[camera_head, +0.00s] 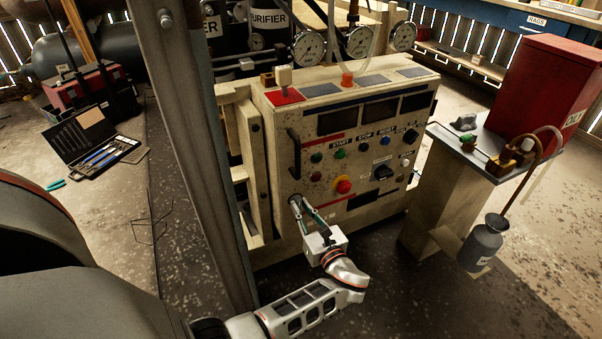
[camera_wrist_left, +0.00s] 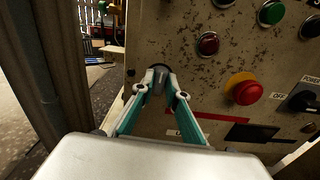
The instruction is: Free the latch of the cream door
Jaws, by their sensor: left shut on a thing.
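The cream door (camera_head: 325,207) is the worn front panel of the compressor cabinet, with gauges above and rows of buttons on it. It looks closed. A small dark round latch (camera_head: 295,198) sits at its lower left, mostly hidden by my fingers. My left gripper (camera_head: 298,203) is shut on the latch, reaching up from below. In the left wrist view, the fingertips (camera_wrist_left: 159,82) close on the latch, and a dark rim (camera_wrist_left: 157,68) shows behind them. I cannot tell how far the latch is turned. My right gripper is not in view.
A black bar handle (camera_head: 294,153) is on the door above the latch. A red stop button (camera_head: 343,185) and a black power knob (camera_head: 382,173) are to the right. A steel post (camera_head: 190,140) stands close left of the cabinet. A side table with a red box (camera_head: 541,85) is at right.

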